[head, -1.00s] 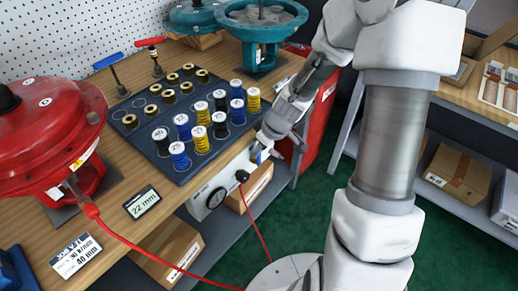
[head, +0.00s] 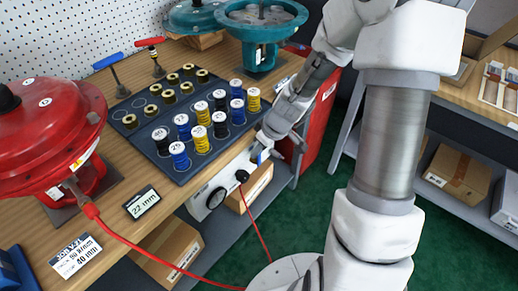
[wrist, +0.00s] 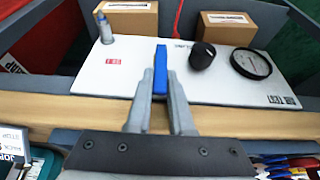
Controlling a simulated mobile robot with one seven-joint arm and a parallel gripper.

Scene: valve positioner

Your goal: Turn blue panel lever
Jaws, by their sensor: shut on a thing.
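The blue lever (wrist: 160,72) stands out from the white panel (wrist: 110,72) in the wrist view. My gripper (wrist: 160,88) is shut on it, with one finger on each side. In the head view the blue lever (head: 260,156) shows as a small blue piece at the end of my gripper (head: 264,147), at the front edge of the bench. The panel's front (head: 203,203) is partly hidden by my gripper there.
A black knob (head: 242,176) and a round gauge (head: 215,198) sit beside the lever on the panel. A red hose (head: 150,262) runs from the red actuator (head: 45,140). A dark tray (head: 130,122) of spools stands on the bench. Cardboard boxes (head: 172,250) lie below.

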